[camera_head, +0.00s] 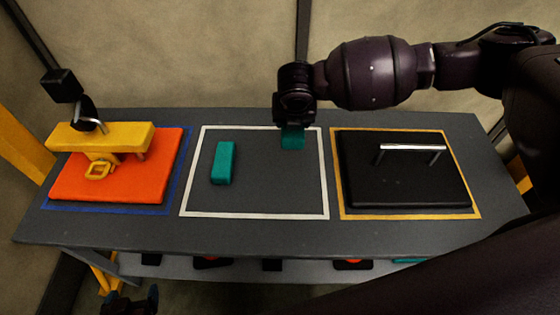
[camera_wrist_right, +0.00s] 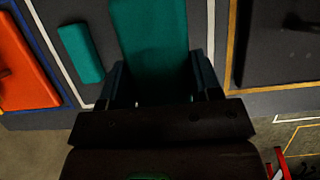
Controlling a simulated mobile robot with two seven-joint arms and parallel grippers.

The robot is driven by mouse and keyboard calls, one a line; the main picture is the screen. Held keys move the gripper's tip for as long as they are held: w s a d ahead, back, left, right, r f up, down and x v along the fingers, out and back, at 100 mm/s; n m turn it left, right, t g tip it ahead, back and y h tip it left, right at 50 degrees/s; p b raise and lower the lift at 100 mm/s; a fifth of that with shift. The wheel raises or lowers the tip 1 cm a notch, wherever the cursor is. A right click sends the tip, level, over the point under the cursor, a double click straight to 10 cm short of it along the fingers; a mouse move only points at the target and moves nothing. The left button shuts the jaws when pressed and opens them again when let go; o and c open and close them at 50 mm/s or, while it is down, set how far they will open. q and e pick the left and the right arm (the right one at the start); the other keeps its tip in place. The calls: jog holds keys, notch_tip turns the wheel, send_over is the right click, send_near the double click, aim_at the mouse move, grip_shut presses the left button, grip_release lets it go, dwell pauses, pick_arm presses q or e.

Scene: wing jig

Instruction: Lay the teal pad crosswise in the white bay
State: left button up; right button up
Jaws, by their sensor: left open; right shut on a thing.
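One teal pad (camera_head: 222,162) lies in the left part of the white-outlined bay (camera_head: 254,216), its long side running front to back. It also shows in the wrist view (camera_wrist_right: 82,52). A second teal pad (camera_head: 293,138) is in my right gripper (camera_head: 294,122), at the back right of the white bay. In the wrist view this pad (camera_wrist_right: 150,35) sits between the two fingers (camera_wrist_right: 160,85). I cannot tell whether it touches the table. My left gripper (camera_head: 130,301) is open and empty, low at the bottom left, in front of the table.
An orange block (camera_head: 125,182) with a yellow clamp bar (camera_head: 105,138) fills the blue-outlined bay at left. A black block (camera_head: 405,180) with a metal handle (camera_head: 410,148) fills the yellow-outlined bay at right. A lower shelf holds several items. The white bay's middle is clear.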

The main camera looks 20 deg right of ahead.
jog(key=b, duration=0.2)
send_over(290, 164)
jog(key=s, duration=0.1)
notch_tip(290, 164, down, 11)
jog(key=shift+s+a+f, duration=0.1)
jog(key=shift+s, duration=0.05)
jog(key=shift+f, duration=0.7)
jog(key=shift+f+b, duration=0.4)
jog(key=shift+f, duration=1.6)
jog(key=shift+f, duration=0.15)
jog(key=o, duration=0.9)
